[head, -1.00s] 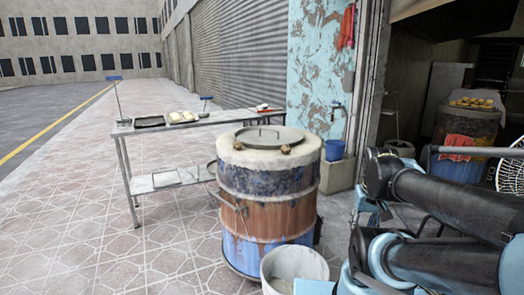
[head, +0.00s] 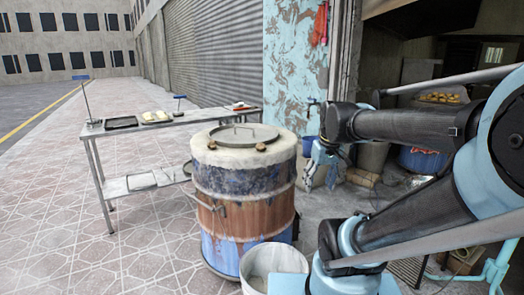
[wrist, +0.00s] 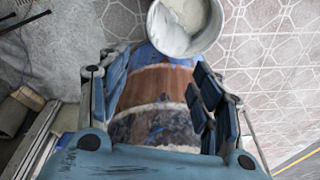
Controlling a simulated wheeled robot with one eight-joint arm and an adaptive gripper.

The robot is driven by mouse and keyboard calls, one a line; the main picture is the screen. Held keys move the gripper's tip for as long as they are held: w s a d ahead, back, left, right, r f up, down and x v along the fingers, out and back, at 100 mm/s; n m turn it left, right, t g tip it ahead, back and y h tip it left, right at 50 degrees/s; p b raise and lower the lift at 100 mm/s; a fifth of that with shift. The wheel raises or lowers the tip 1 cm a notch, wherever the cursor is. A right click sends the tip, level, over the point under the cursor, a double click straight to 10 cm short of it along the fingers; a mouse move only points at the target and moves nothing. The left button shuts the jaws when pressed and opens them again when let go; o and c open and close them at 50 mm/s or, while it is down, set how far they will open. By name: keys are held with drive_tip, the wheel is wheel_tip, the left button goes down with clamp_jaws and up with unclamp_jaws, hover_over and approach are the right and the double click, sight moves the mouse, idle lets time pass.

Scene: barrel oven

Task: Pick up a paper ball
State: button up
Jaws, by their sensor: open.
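I cannot make out a paper ball in either view. My gripper (head: 320,170) hangs down just right of the barrel oven (head: 243,195), apart from it in the head view. In the wrist view my gripper (wrist: 163,95) is open, with its two blue-padded fingers spread and nothing seen between them. The rusty, blue-stained barrel (wrist: 152,88) shows beyond the fingers. A round metal lid (head: 243,136) with a handle lies on the barrel's pale top, with small brown lumps at its edge.
A white bucket (head: 273,262) stands before the barrel; it also shows in the wrist view (wrist: 185,28). A metal table (head: 175,121) with trays and pale dough-like pieces (head: 155,116) stands behind left. A blue bucket (head: 309,145) stands by the wall. Tiled floor at left is open.

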drive_tip(key=w+a+r+n+y, duration=0.1)
drive_tip(key=w+a+r+n, duration=0.4)
drive_tip(key=w+r, duration=0.75)
drive_tip(key=n+y, duration=0.2)
drive_tip(key=n, duration=0.1)
approach(261, 143)
drive_tip(key=x, duration=0.5)
drive_tip(key=shift+a+r, duration=0.1)
drive_tip(key=shift+a, duration=0.1)
drive_tip(key=shift+w+d+x, duration=0.1)
drive_tip(key=shift+w+x, duration=0.05)
drive_tip(key=shift+x, duration=1.2)
drive_tip(key=shift+w+d+x, duration=0.1)
drive_tip(key=shift+d+x, duration=0.05)
drive_tip(key=shift+x, duration=1.25)
drive_tip(key=shift+c, duration=0.5)
drive_tip(key=c, duration=0.5)
drive_tip(key=shift+c, duration=0.3)
